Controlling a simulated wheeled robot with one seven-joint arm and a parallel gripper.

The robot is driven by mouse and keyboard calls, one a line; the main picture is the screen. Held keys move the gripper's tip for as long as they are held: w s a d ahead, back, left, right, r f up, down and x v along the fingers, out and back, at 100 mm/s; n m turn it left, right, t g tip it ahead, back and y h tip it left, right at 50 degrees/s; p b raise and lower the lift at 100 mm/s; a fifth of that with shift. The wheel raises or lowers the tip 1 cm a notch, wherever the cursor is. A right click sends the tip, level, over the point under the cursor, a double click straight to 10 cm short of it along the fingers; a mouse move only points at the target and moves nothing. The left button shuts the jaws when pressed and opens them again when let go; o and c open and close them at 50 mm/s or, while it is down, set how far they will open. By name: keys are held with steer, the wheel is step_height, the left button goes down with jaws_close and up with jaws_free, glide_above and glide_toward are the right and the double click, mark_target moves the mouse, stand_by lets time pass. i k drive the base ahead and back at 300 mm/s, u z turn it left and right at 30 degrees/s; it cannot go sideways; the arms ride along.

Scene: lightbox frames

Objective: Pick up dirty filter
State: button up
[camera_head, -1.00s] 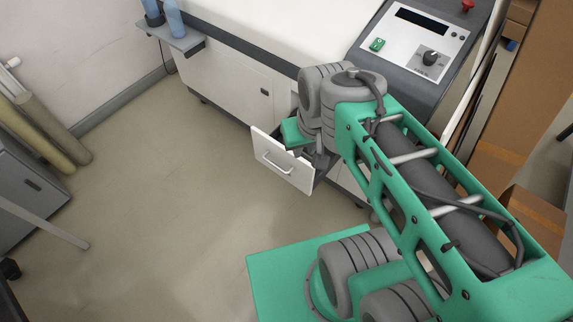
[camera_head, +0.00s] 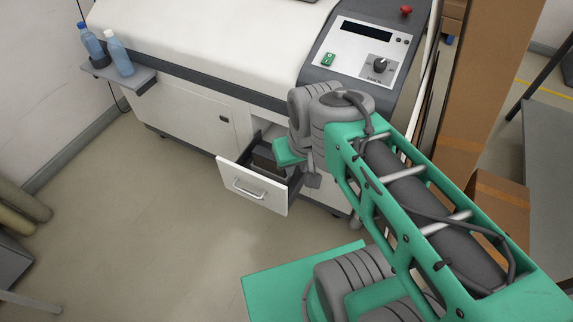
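A white-fronted drawer (camera_head: 252,187) stands pulled out from the lower part of the white machine. Inside it is a dark brownish-grey block (camera_head: 268,158), partly hidden by the drawer front and by my wrist; it may be the dirty filter, but I cannot be sure. My arm reaches to the drawer's right side. The visible part of my gripper (camera_head: 313,180) is a small grey piece below my green wrist, at the drawer's right edge. Its fingertips are not clear, so I cannot tell open from shut. I see nothing held.
The machine's control panel (camera_head: 361,52) with a green switch and dark knob is above my wrist. Two blue bottles stand on a grey side shelf (camera_head: 127,80) at left. Cardboard boxes (camera_head: 500,205) stand at right. The floor (camera_head: 130,215) left of the drawer is clear.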

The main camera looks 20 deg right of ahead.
mark_target(263, 158)
steer(key=u, duration=2.4)
steer(key=k, duration=0.8)
steer(key=z, duration=0.95)
steer(key=i, duration=0.5)
